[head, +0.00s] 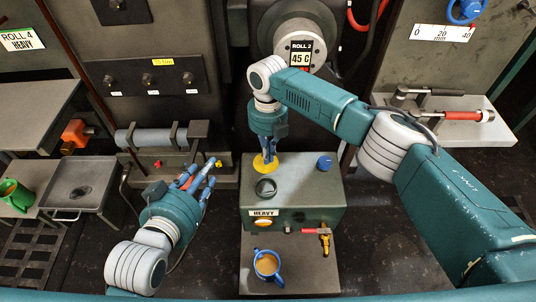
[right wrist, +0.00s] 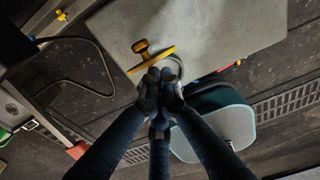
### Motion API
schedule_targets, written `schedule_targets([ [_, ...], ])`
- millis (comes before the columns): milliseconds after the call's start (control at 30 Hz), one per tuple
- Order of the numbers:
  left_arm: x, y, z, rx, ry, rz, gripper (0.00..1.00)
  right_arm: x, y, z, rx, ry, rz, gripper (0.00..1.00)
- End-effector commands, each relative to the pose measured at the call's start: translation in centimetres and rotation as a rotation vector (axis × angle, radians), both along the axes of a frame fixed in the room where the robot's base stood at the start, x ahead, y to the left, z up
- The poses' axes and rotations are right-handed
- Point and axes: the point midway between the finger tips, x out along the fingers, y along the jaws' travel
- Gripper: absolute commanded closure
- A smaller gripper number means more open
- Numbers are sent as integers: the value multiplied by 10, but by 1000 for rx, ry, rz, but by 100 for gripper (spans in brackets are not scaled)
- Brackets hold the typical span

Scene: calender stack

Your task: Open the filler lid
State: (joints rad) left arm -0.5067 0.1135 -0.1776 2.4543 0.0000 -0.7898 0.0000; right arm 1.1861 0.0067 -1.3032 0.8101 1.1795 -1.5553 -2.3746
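The yellow filler lid (head: 265,164) is at the back of the grey-green box's top, beside a dark round opening (head: 266,188). In the right wrist view the lid (right wrist: 152,61) shows nearly edge-on, tilted up, with its yellow knob pointing away from the opening's rim. My right gripper (head: 268,152) is right at the lid from above. Its fingertips (right wrist: 160,80) are drawn together beside the lid's edge; whether they touch it I cannot tell.
The box (head: 320,205) carries a blue knob (head: 324,162) and a red-handled brass tap (head: 325,236). A grey roller (head: 155,137) lies behind my left gripper. A green cup (head: 17,195) and a tray (head: 58,193) are at left.

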Motion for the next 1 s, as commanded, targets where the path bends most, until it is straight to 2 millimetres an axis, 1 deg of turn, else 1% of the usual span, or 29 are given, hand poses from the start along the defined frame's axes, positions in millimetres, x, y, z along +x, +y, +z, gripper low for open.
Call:
schedule_targets([
  [167, 0, 0, 0, 0, 0, 0, 63, 3, 1, 21, 2, -4, 1, 100],
  [400, 0, 0, 0, 0, 0, 0, 63, 8, 0, 73, 2, -4, 0, 100],
  [500, 0, 0, 0, 0, 0, 0, 63, 10, 0, 91, 1, -3, 0, 100],
  [600, 0, 0, 0, 0, 1, 0, 63, 11, 0, 105, 1, -2, 0, 100],
  [700, 0, 0, 0, 0, 1, 0, 63, 11, 0, 114, 1, -1, 0, 100],
  [833, 0, 0, 0, 0, 1, 0, 63, 11, 0, 119, 0, 0, 0, 100],
  [933, 0, 0, 0, 0, 1, 0, 63, 11, 1, 117, 2, 0, -2, 100],
  [1000, 0, 0, 0, 0, 1, 0, 63, 8, 6, 110, 13, -1, -15, 100],
])
